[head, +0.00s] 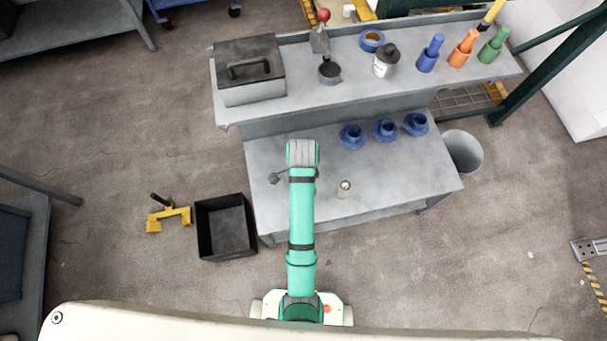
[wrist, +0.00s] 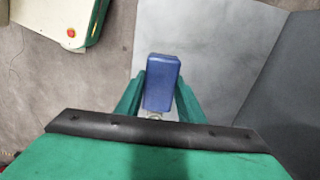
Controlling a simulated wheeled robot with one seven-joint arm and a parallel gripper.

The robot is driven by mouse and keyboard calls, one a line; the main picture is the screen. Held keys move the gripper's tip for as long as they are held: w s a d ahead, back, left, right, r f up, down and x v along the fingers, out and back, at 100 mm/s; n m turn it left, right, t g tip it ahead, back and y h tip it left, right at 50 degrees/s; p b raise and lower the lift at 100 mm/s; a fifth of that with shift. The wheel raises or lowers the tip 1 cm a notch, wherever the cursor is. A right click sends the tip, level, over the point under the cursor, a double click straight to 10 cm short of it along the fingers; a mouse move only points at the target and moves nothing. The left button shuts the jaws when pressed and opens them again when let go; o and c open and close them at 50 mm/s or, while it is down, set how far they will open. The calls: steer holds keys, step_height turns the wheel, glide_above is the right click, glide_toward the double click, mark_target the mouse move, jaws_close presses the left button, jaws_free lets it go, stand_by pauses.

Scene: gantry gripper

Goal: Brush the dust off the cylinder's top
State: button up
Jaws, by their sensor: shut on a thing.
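The cylinder (head: 344,188) is small, upright and metallic. It stands on the lower grey bench, to the right of my arm in the head view. Dust on its top is too small to make out. In the wrist view my gripper (wrist: 160,87) has its green fingers shut on a blue block-shaped piece (wrist: 162,72), which looks like the brush's handle. No bristles show. A small pale round thing shows below the blue piece, and I cannot tell what it is. In the head view my arm hides the gripper's jaws.
Three blue cup-shaped holders (head: 385,129) stand at the back of the lower bench (head: 400,180). The upper shelf carries a grey lidded box (head: 250,66), a jar (head: 385,62) and coloured pegs (head: 464,49). A black bin (head: 225,238) is on the floor left. The bench front is mostly clear.

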steer(key=shift+w+a+f, duration=0.1)
steer(key=shift+w, duration=0.1)
steer(key=shift+f, duration=0.25)
steer(key=shift+s+f, duration=0.2)
steer(key=shift+f, duration=0.8)
step_height(320, 180, down, 5)
steer(key=shift+f, duration=0.1)
steer(key=shift+w+d, duration=0.1)
steer(key=shift+d, duration=0.25)
steer(key=shift+c, duration=0.4)
steer(key=shift+w+d+f, duration=0.1)
steer(key=shift+w+d, duration=0.15)
steer(key=shift+d, duration=0.6)
steer(key=shift+w+d+f, duration=0.1)
steer(key=shift+w+d, duration=0.15)
steer(key=shift+d, duration=0.55)
steer(key=shift+a, duration=0.1)
steer(key=shift+s+a, duration=0.3)
steer(key=shift+a, duration=0.65)
steer(key=shift+s+a, duration=0.3)
steer(key=shift+a, duration=0.65)
step_height(320, 180, up, 6)
steer(key=shift+d+r, duration=0.1)
steer(key=shift+r, duration=0.15)
steer(key=shift+w+r, duration=0.2)
steer(key=shift+r, duration=0.7)
steer(key=shift+s, duration=0.15)
